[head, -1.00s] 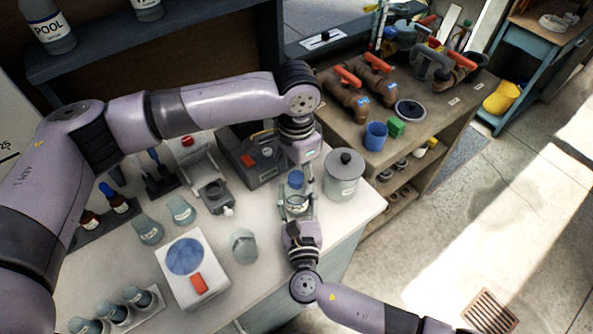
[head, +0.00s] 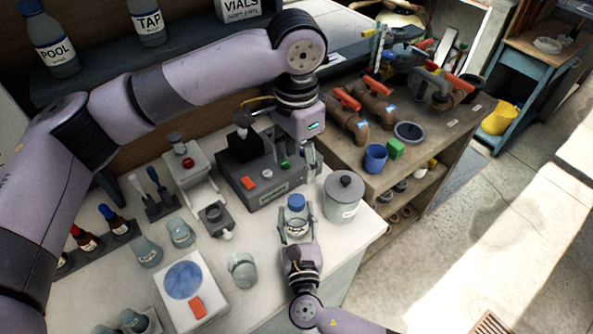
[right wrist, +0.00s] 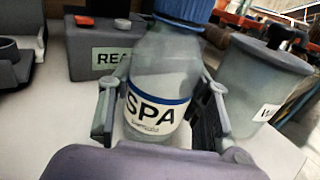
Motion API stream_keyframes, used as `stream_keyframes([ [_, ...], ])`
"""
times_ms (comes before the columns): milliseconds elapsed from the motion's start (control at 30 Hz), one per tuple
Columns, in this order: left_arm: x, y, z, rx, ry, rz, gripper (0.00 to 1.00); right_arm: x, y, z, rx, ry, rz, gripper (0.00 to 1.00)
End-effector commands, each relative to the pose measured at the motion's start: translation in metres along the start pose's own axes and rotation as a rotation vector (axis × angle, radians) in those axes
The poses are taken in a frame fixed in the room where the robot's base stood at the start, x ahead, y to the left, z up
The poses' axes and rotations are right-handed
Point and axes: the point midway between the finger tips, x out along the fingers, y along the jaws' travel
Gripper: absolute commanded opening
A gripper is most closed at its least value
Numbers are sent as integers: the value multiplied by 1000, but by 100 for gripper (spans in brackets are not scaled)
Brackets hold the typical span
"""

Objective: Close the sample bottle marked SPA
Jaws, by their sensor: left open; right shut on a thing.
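The sample bottle marked SPA (right wrist: 152,105) stands upright at the bench's right edge, and it also shows in the head view (head: 296,224). Its blue cap (head: 297,202) sits on its neck; the right wrist view shows the cap's lower part (right wrist: 178,14). Whether the cap is tight cannot be told. My right gripper (head: 296,236) is shut around the bottle's body, a finger on each side (right wrist: 160,110). My left gripper (head: 312,157) is open and empty, above and behind the cap, apart from it. Its fingers are partly hidden.
A lidded grey pot (head: 343,197) stands close right of the bottle. A grey instrument box (head: 250,180) is behind, partly under my left arm. A glass beaker (head: 242,270) and a scale (head: 185,285) stand left. Free floor lies right of the bench.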

Motion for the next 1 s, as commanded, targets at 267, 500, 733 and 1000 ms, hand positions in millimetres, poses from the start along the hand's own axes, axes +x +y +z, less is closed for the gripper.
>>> stream_keyframes([
  [267,-5,0,0,0,-1,0,52,0,0,0,-1,1,0,0],
  [500,-4,0,0,0,0,0,52,0,0,0,0,1,0,56],
  [733,-4,0,0,0,0,0,52,0,0,0,0,0,0,68],
  [1000,-4,0,0,0,0,0,52,-2,0,0,0,1,0,68],
])
